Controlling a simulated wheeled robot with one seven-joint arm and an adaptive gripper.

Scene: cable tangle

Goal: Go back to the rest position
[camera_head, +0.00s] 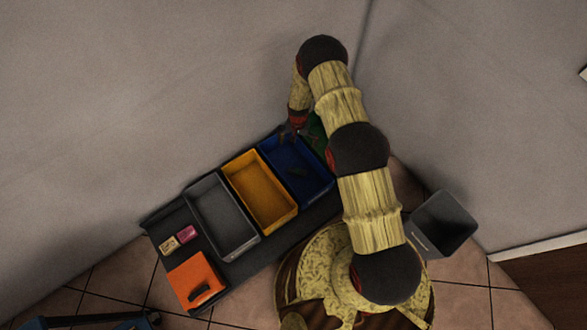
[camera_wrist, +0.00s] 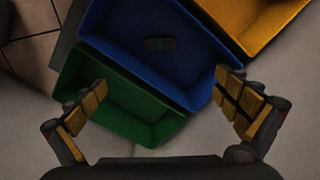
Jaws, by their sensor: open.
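My gripper (camera_wrist: 158,105) is open and empty, with its two fingers spread wide in the wrist view. It hangs above the green bin (camera_wrist: 133,112) and the near edge of the blue bin (camera_wrist: 120,22). A small dark object (camera_wrist: 160,44) lies in the blue bin, apart from the fingers. In the head view my gripper (camera_head: 290,134) is at the far end of the blue bin (camera_head: 314,186), and my arm hides most of the green bin (camera_head: 317,126).
A yellow bin (camera_head: 277,212) and a grey bin (camera_head: 239,246) stand in the row on a dark table (camera_head: 160,222). Two small boxes, pink (camera_head: 187,234) and tan (camera_head: 168,244), lie near an orange case (camera_head: 182,283). A grey container (camera_head: 450,218) stands at right. Walls rise behind.

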